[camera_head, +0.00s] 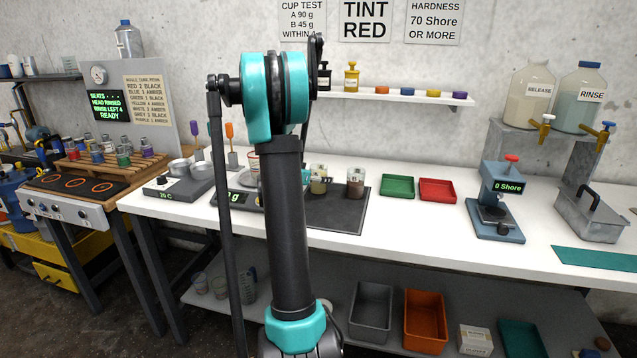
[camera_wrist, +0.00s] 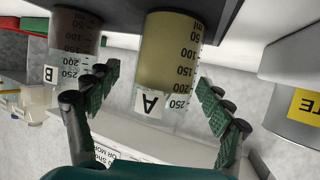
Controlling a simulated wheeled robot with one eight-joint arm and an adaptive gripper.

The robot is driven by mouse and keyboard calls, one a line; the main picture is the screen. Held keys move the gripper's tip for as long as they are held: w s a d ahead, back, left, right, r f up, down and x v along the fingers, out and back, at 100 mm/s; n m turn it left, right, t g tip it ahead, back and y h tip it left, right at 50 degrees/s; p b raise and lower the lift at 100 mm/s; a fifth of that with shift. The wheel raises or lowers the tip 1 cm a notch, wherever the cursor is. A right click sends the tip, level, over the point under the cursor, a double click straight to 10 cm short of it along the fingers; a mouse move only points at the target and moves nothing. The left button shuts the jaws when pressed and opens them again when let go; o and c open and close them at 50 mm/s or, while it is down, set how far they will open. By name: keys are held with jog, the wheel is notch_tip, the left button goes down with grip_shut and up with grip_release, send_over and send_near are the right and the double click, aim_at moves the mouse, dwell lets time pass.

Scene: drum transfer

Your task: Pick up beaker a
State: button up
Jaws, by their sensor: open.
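Beaker a (camera_wrist: 170,55), marked A with a millilitre scale, holds a yellowish-tan liquid. It stands upright on the dark mat (camera_head: 338,222); the wrist view shows it upside down. It also shows in the head view (camera_head: 318,186), just right of my arm. In the wrist view my gripper (camera_wrist: 157,78) is open, with one green-padded finger on each side of beaker a. A gap shows on each side; I cannot tell whether the pads reach fully around it.
Beaker B (camera_wrist: 75,42), with dark reddish-brown contents, stands close beside, near the left finger in the wrist view. A container with a yellow label (camera_wrist: 295,90) is on the other side. Green (camera_head: 397,187) and red (camera_head: 437,190) trays lie right of the mat.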

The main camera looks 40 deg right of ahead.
jog(key=x, duration=0.4)
jog(key=shift+w+d, duration=0.3)
jog(key=shift+w, duration=0.05)
jog(key=shift+c, duration=0.3)
jog(key=c, duration=1.4)
jog(key=shift+c, duration=0.4)
jog(key=shift+r, duration=0.25)
jog(key=shift+c, duration=0.2)
